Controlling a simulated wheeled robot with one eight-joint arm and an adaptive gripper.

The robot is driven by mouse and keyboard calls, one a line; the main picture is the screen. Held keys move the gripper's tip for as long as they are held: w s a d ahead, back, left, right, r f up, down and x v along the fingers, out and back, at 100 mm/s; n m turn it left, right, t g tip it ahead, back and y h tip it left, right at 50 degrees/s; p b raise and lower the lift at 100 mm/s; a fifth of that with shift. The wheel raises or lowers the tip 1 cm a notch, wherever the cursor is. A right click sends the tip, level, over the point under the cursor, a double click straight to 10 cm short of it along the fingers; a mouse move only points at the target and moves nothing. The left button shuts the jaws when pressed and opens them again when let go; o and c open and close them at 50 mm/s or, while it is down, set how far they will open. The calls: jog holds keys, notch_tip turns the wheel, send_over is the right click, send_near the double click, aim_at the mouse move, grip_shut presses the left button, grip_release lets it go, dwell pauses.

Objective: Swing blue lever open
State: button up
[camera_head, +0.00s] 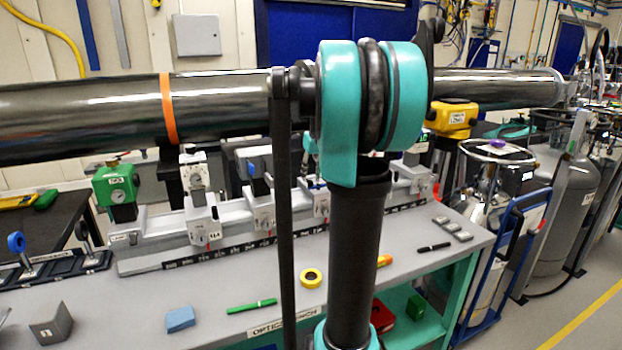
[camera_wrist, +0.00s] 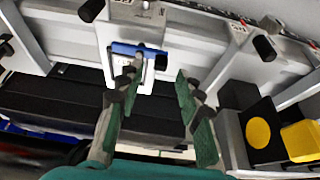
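In the wrist view a blue lever (camera_wrist: 138,48) lies across the top of a white, frame-like bracket on the grey rail assembly. My gripper (camera_wrist: 159,78) is open, its two green-padded fingers pointing toward the rail. The left finger's tip overlaps the bracket and the lower edge of the lever in the picture; I cannot tell whether it touches. The right finger is apart, to the right of the bracket. Nothing is seen held between the fingers. In the head view my arm crosses the scene and my gripper does not show.
In the head view a grey bench (camera_head: 215,300) carries an optical rail (camera_head: 160,245) with several mounts, a green-topped gauge (camera_head: 116,184), yellow tape (camera_head: 311,277) and a blue block (camera_head: 180,319). Gas cylinders (camera_head: 560,205) stand right. A yellow block (camera_wrist: 300,141) is near my right finger.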

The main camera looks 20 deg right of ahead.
jog(key=v, duration=0.9)
jog(key=shift+s, duration=0.1)
